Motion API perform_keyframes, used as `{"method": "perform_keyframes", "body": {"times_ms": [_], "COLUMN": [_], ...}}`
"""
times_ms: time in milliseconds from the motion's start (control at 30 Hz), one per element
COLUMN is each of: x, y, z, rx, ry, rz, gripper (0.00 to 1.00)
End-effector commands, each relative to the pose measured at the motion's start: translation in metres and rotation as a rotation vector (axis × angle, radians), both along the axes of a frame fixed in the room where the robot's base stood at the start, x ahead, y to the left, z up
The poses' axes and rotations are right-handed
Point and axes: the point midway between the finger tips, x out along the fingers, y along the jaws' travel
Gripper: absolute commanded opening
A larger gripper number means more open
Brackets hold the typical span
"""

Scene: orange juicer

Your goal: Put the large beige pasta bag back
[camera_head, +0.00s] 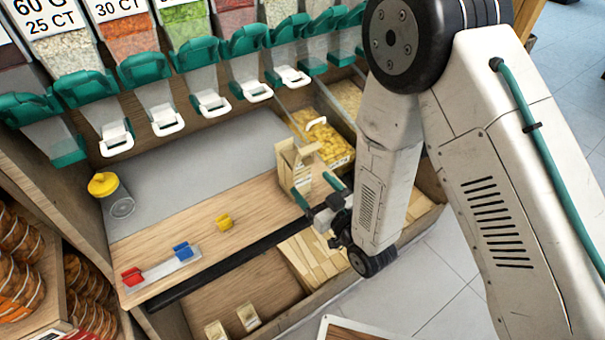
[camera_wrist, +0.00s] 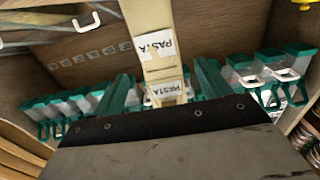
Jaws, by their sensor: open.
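The large beige pasta bag (camera_head: 290,162) stands upright on the wooden counter, its top at the height of the dispensers' lower handles. My gripper (camera_head: 314,184) reaches in from the right, its two green fingers apart at the bag's near side. In the wrist view the bag (camera_wrist: 150,32) with its "PASTA" labels shows between the two green fingers (camera_wrist: 162,78). A gap shows beside the bag, and I cannot tell whether either finger touches it. The bag's lower part is partly hidden by the fingers.
Green-handled dispensers (camera_head: 200,55) line the back. A bin of yellow pasta (camera_head: 325,140) is behind the bag.

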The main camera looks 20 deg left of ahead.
Motion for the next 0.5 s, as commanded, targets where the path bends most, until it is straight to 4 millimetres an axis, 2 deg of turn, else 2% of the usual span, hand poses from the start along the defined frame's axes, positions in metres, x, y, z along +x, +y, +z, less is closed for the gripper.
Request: {"method": "perform_keyframes", "body": {"times_ms": [200, 500], "x": [-0.016, -0.017], "y": [-0.018, -0.021], "z": [0.0, 0.001], "rx": [0.0, -0.001], "ry": [0.0, -0.001], "rz": [0.001, 0.0], "gripper": [0.77, 0.77]}}
